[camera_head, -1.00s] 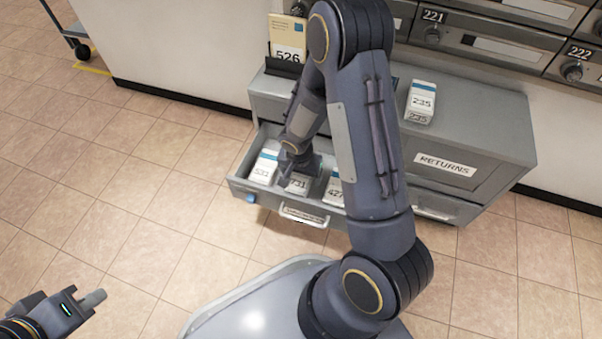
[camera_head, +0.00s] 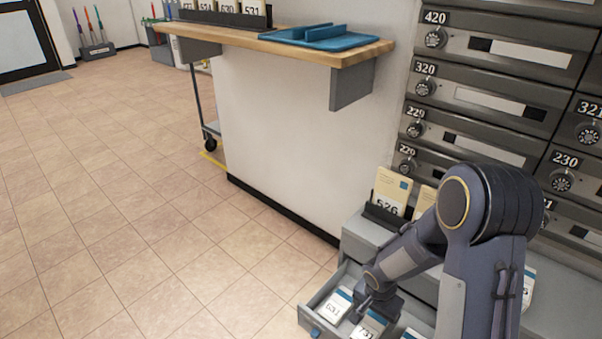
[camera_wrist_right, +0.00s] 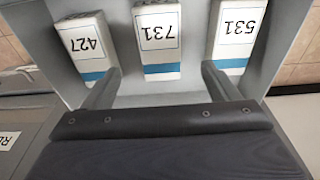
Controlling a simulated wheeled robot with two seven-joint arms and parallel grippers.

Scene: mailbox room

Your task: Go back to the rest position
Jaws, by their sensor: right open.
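My right gripper (camera_head: 376,303) is low over the open drawer (camera_head: 312,318) of the grey cabinet. In the right wrist view its two fingers (camera_wrist_right: 160,76) are spread, one on each side of the box marked 731 (camera_wrist_right: 157,35), with nothing held between them. The 731 box also shows in the head view (camera_head: 368,326). My left gripper is out of view.
A wooden counter (camera_head: 250,43) with a blue tray (camera_head: 325,37) stands at the back. Numbered mailboxes (camera_head: 480,95) line the wall at right. A card marked 526 (camera_head: 390,190) stands in a holder on the cabinet. The tiled floor (camera_head: 110,220) at left is clear.

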